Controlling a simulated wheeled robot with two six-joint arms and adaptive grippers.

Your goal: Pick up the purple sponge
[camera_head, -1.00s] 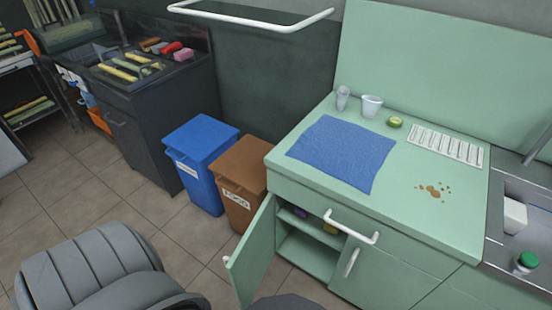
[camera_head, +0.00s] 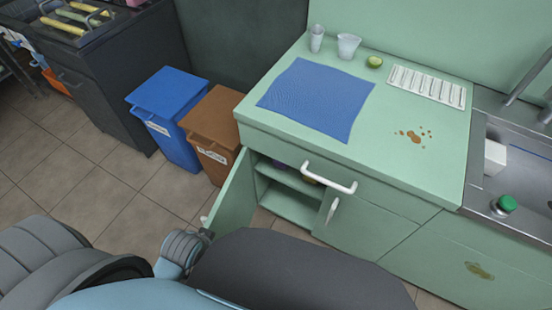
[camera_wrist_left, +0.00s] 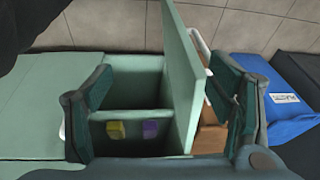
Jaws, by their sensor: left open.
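The purple sponge (camera_wrist_left: 151,130) sits inside the open green cabinet (camera_wrist_left: 137,90), beside a yellow sponge (camera_wrist_left: 115,131) on its left in the left wrist view. In the head view only a small dark purple patch shows in the shadowed cabinet, above its shelf (camera_head: 290,178). My left gripper (camera_wrist_left: 158,85) is open and empty, its fingers spread at the two sides of the cabinet opening in the wrist view. It is apart from the sponge. In the head view its fingers are hidden behind my arm. My right gripper is not in view.
The cabinet door (camera_head: 232,197) stands swung open, close to my left arm; it also shows in the wrist view (camera_wrist_left: 181,75). A brown bin (camera_head: 208,130) and a blue bin (camera_head: 168,112) stand left of the cabinet. The counter above holds a blue cloth (camera_head: 318,98) and cups.

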